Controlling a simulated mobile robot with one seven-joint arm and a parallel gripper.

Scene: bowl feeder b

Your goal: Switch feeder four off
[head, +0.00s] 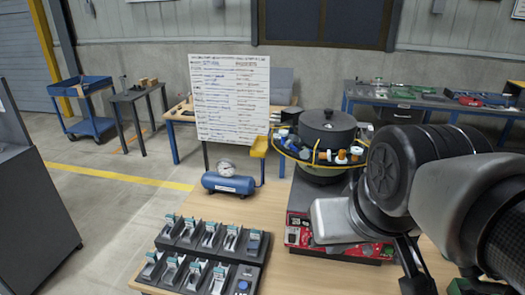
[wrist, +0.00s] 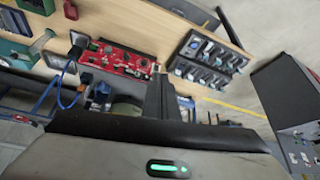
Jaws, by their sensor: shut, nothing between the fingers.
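A bank of dark switch boxes (head: 205,252) with teal-tipped levers stands in two rows on the near left of the wooden table. Its labels are too small to read, so I cannot tell which belongs to feeder four. It also shows at the upper right of the wrist view (wrist: 210,62). A bowl feeder (head: 328,128) with a dark round top stands at the right. A red control panel (head: 300,235) sits below it, partly hidden by my arm; it also shows in the wrist view (wrist: 122,58). My gripper (wrist: 160,78) is shut and empty, its fingertips appearing near the red panel's right end.
A blue air tank (head: 228,184) with a gauge lies behind the switch boxes. A white board (head: 230,98) stands beyond the table. A dark grey cabinet (head: 35,205) is at the left. The table is bare between the switch boxes and the red panel.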

